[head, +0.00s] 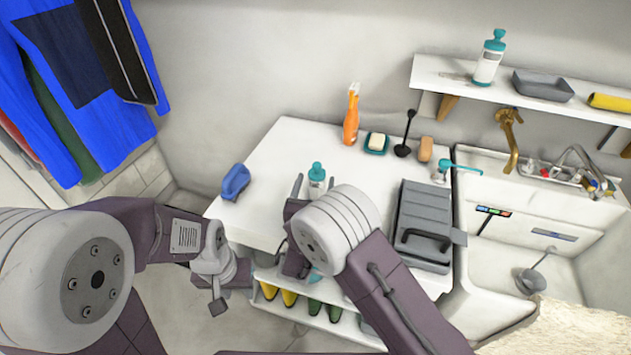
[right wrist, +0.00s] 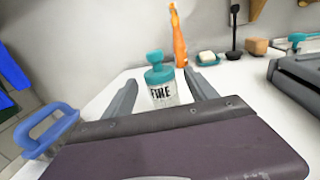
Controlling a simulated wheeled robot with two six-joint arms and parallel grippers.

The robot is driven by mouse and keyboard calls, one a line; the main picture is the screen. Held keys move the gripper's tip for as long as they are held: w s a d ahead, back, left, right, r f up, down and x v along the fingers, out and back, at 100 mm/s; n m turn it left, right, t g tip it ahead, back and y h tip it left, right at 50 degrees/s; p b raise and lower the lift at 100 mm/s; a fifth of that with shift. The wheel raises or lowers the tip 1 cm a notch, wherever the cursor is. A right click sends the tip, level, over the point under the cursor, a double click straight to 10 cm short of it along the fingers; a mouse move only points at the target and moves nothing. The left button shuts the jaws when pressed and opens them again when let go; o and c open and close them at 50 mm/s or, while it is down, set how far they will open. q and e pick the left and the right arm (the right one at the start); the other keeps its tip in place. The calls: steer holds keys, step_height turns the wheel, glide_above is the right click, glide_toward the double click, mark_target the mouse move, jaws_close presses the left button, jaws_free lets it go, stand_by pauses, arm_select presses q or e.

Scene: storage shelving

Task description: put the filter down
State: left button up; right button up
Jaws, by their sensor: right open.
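I cannot tell for sure which thing is the filter. A clear bottle with a teal top (head: 316,175) and dark lettering stands upright on the white counter. It also shows in the right wrist view (right wrist: 161,88), between the two grey fingers of my right gripper (right wrist: 163,92). The fingers are spread, with visible gaps on both sides of the bottle. In the head view my right gripper (head: 314,184) is partly hidden behind its own wrist. My left gripper (head: 218,305) hangs low in front of the counter, over the floor, and its fingers are not clear.
A blue-handled brush (head: 235,182) lies left on the white counter (head: 278,155). An orange spray bottle (head: 351,115), soap dish (head: 376,143) and black ladle (head: 404,148) stand at the back. A grey case (head: 424,215) sits right, beside the sink (head: 530,220). Boots (head: 289,297) are below.

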steer(key=s, duration=0.3)
steer(key=s+a, duration=0.1)
steer(key=s, duration=0.7)
steer(key=shift+a, duration=0.4)
steer(key=shift+w+d, duration=0.1)
steer(key=shift+d, duration=0.05)
